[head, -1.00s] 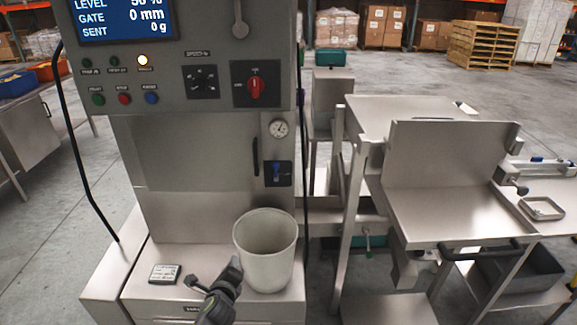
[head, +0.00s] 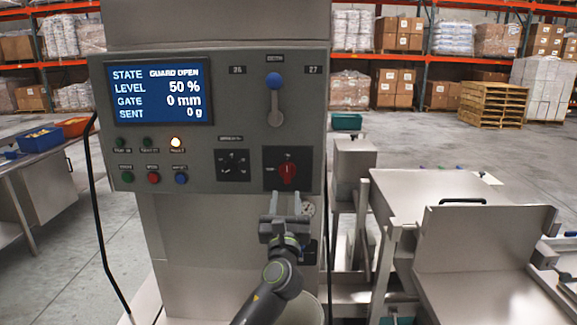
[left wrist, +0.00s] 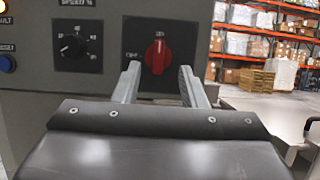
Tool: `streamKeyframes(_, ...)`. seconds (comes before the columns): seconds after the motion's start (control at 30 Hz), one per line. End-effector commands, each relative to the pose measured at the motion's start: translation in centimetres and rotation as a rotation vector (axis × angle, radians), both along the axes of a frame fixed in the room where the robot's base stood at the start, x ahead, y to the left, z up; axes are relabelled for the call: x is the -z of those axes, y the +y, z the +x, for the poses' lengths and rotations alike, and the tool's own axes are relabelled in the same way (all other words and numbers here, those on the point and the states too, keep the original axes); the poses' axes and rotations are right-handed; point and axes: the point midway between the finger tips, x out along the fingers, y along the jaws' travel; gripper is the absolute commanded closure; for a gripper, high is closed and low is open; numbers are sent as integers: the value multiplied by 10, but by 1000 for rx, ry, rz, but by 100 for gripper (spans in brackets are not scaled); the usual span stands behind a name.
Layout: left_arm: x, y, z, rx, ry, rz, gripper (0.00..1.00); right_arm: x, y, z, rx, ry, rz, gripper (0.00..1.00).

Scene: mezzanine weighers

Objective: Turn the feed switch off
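The feed switch looks to be the red rotary knob (head: 288,173) on a dark square plate at the lower right of the grey control panel (head: 228,95). Its grip stands about upright. The knob also shows in the left wrist view (left wrist: 158,56), with a label to its left that seems to read OFF. My left gripper (head: 286,200) is open and empty, just below and in front of the knob. In the left wrist view its two fingers (left wrist: 160,84) point at the panel, one on each side of the knob, apart from it. My right gripper is not in view.
The screen (head: 157,90) reads GUARD OPEN and LEVEL 50 %. Coloured buttons (head: 153,178) are at the lower left. A steel bench (head: 430,195) stands to the right.

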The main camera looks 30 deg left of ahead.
Motion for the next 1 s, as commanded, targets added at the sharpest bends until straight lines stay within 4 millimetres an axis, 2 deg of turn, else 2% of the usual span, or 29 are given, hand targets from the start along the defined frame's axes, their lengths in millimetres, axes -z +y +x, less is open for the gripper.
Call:
streamKeyframes(0.2, -19, 21, 35, -1, 1, 2, 62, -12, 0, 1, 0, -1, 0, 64)
streamKeyframes(0.5, -36, 45, 73, 0, 1, -1, 62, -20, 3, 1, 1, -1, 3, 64)
streamKeyframes(0.7, -41, 52, 85, 2, 1, -2, 62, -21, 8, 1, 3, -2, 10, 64)
streamKeyframes(1.0, -42, 53, 88, 2, 0, -3, 62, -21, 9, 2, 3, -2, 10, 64)
